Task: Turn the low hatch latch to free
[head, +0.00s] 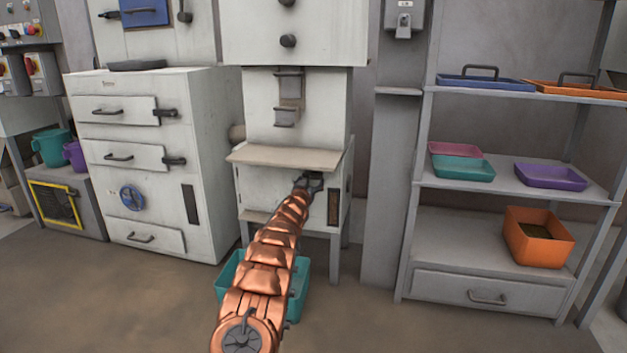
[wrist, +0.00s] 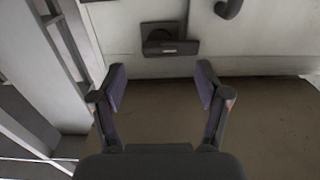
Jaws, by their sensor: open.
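The latch (wrist: 178,47) is a dark bar on a dark square plate, set on a pale panel near the top middle of the wrist view. The bar lies about level in that view. My gripper (wrist: 161,86) is open and empty, its two fingers apart, with the latch beyond the tips and between their lines. No finger appears to touch it. In the head view my gripper (head: 312,182) is at the front of the middle white machine's lower body (head: 260,188), below its tan ledge (head: 285,157). My arm and gripper hide the latch there.
A teal bin (head: 231,280) stands on the floor, partly behind my arm. A white drawer cabinet (head: 222,180) stands left, a grey shelf unit (head: 415,215) right. Front floor is clear.

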